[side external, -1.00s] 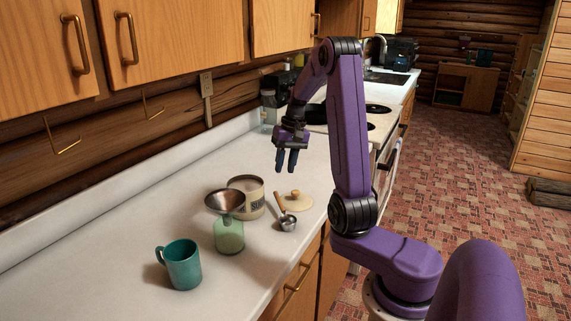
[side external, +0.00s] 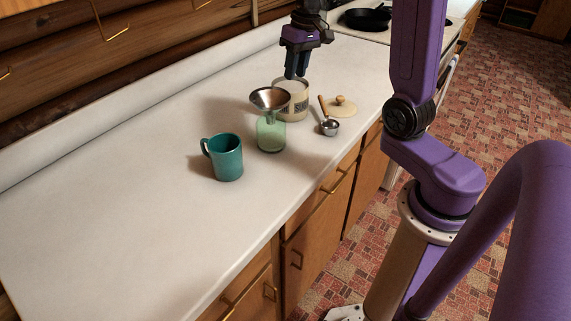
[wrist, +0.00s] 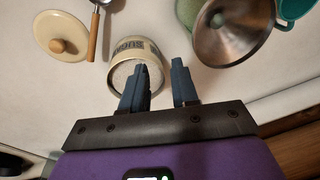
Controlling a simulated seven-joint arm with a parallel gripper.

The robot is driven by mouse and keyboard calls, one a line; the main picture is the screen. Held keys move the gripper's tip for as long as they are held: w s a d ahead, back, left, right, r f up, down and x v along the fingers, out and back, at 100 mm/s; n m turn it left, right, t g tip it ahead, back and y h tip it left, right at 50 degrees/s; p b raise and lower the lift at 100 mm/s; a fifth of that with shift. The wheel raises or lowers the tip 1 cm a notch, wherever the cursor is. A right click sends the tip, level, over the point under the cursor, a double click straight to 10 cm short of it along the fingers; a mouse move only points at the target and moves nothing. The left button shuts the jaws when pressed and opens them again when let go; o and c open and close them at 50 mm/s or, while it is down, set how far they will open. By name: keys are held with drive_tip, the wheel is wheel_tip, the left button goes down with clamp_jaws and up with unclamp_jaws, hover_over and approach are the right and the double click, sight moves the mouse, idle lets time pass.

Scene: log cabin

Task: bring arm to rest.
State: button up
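My gripper (side external: 297,64) hangs above the counter, fingers pointing down, near the back side of the sugar canister (side external: 297,112). In the wrist view my gripper (wrist: 160,82) shows two dark blue fingers apart with nothing between them. The cream canister (wrist: 123,88) is uncovered, holds something whitish and stands on the counter below the fingers. I cannot tell the exact height of the fingers above it.
A metal funnel (side external: 270,99) sits on a pale green jar (side external: 271,136). A teal mug (side external: 228,160) stands to its left. A scoop (side external: 329,127) and a round lid (side external: 341,107) lie right of the canister. The counter's left part is clear.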

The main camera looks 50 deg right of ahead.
drive_tip(key=a+n, duration=0.1)
drive_tip(key=a, duration=0.1)
drive_tip(key=s+a+n, duration=0.1)
drive_tip(key=a, duration=0.2)
drive_tip(key=s+a+r+n, duration=0.1)
drive_tip(key=a, duration=0.1)
drive_tip(key=shift+a+n, duration=0.4)
drive_tip(key=s+a+f+n, duration=0.1)
drive_tip(key=s+a+n, duration=0.2)
drive_tip(key=s, duration=0.5)
drive_tip(key=s+a+f+n, duration=0.1)
drive_tip(key=s+a+n, duration=0.2)
drive_tip(key=s, duration=0.5)
drive_tip(key=s+a+f+n+g, duration=0.1)
drive_tip(key=s+a+n, duration=0.2)
drive_tip(key=s+n, duration=0.2)
drive_tip(key=s, duration=0.3)
drive_tip(key=shift+s+a+f+h, duration=0.15)
drive_tip(key=shift+s+f+h, duration=0.25)
